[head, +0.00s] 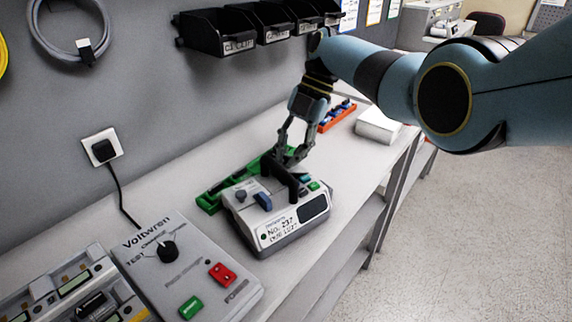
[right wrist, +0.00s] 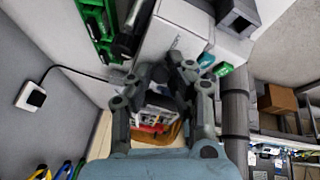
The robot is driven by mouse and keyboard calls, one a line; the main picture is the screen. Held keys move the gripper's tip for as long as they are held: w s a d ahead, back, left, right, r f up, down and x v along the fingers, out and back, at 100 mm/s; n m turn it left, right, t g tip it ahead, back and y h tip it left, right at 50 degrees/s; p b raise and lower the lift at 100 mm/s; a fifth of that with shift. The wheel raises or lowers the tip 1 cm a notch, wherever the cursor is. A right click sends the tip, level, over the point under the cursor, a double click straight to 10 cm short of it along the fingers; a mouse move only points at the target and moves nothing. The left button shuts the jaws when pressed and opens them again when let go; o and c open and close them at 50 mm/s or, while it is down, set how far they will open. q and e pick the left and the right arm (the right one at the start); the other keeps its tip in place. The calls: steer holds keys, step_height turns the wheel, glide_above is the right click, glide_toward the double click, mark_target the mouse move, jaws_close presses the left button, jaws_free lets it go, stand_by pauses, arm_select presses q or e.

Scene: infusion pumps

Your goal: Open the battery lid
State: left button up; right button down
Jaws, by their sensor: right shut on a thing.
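The infusion pump (head: 283,232), a pale box with a dark screen, a label and a blue lever, sits on the bench in the head view. Its pale casing also shows in the right wrist view (right wrist: 178,36). My right gripper (head: 291,160) reaches down from above at the pump's far edge, beside its teal and green buttons. My left gripper is not in view.
A green tray (head: 210,203) lies just behind the pump, near the wall. The Voltwren tester (head: 185,262) stands at front left, beside a battery charger (head: 70,290). An orange tray (head: 338,115) and a white box (head: 378,126) are farther back. Black bins (head: 215,35) hang on the wall.

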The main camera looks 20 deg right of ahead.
steer(key=shift+w+d+y+b, duration=0.1)
steer(key=shift+d+y+b, duration=0.2)
steer(key=shift+y+b, duration=0.55)
steer(key=shift+r+g+b, duration=0.15)
steer(key=shift+g+b, duration=0.15)
steer(key=shift+b, duration=0.25)
steer(key=c, duration=1.5)
jaws_free()
steer(key=v, duration=1.2)
steer(key=shift+o, duration=0.3)
